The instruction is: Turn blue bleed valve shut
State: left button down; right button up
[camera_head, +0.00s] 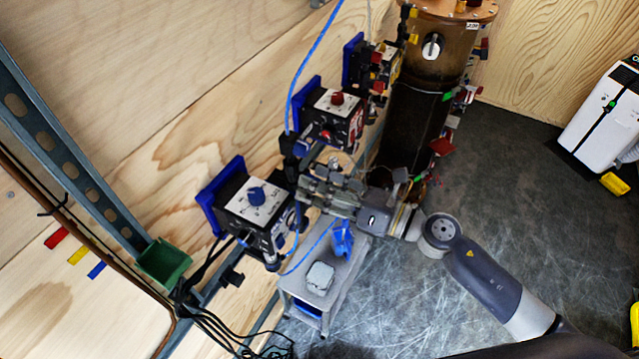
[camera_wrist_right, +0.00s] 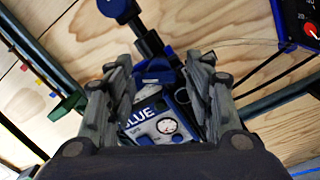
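The near control box (camera_head: 240,213) on the wall has a blue knob (camera_head: 257,195) on its white face. In the right wrist view, a unit labelled BLUE (camera_wrist_right: 143,118) carries a round white gauge (camera_wrist_right: 167,126). A black fitting with a blue collar (camera_wrist_right: 155,66) stands beyond it. I cannot tell which part is the bleed valve. My right gripper (camera_head: 302,186) is beside the box, its fingers pointing left. It also shows in the right wrist view (camera_wrist_right: 158,80), fingers apart with the labelled unit seen between them. No grip on anything is visible. My left gripper is out of view.
A second box with a red knob (camera_head: 337,98) is farther along the wall. A tall dark cylinder (camera_head: 415,115) stands behind the gripper. A small grey cart (camera_head: 345,268) is below. Blue tubing (camera_head: 292,90) and black cables hang near the boxes.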

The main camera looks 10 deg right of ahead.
jog(key=v, duration=1.2)
